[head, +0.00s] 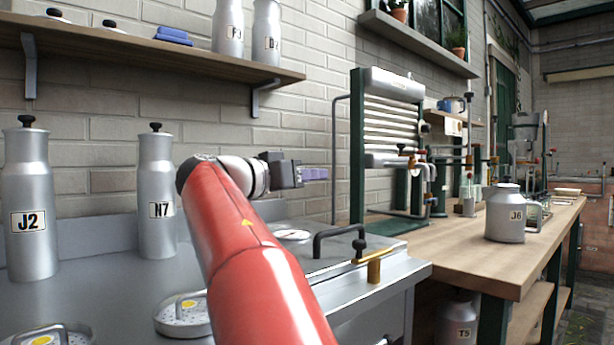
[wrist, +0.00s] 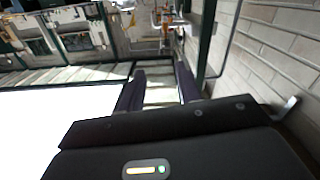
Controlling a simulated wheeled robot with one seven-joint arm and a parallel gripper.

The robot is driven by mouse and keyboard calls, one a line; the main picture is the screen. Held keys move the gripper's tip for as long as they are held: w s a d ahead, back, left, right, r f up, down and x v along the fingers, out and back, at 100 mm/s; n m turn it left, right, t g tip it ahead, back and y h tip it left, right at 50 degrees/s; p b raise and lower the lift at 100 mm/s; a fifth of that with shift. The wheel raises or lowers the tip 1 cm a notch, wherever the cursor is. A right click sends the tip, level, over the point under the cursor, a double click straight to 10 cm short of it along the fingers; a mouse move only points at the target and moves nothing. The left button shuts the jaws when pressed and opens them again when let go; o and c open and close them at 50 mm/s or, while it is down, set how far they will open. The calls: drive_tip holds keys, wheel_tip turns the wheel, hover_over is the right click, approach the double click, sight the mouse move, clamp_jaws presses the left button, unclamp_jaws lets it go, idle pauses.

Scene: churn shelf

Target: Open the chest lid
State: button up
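A grey metal chest (head: 385,290) with a flat top stands in front of me in the head view. A dark bar handle (head: 338,238) rises from its top near the right end, beside a brass fitting (head: 375,262) with a black knob. I take the top as the lid; it looks closed, though my red arm hides part of it. My gripper (head: 318,174) is in the air above and behind the handle, apart from it, pointing right. In the wrist view the two dark purple fingers (wrist: 161,88) are apart with nothing between them.
Metal bottles N7 (head: 156,190) and J2 (head: 28,215) stand at the left. Round lids (head: 183,325) with handles lie on the metal top. A wall shelf (head: 150,55) hangs above. A wooden bench (head: 450,255) at the right carries can J6 (head: 505,220) and a ribbed frame.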

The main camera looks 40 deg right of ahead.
drive_tip(key=shift+d, duration=0.1)
clamp_jaws()
idle(1.3)
unclamp_jaws()
drive_tip(key=a, duration=0.8)
drive_tip(key=shift+s+b, duration=0.3)
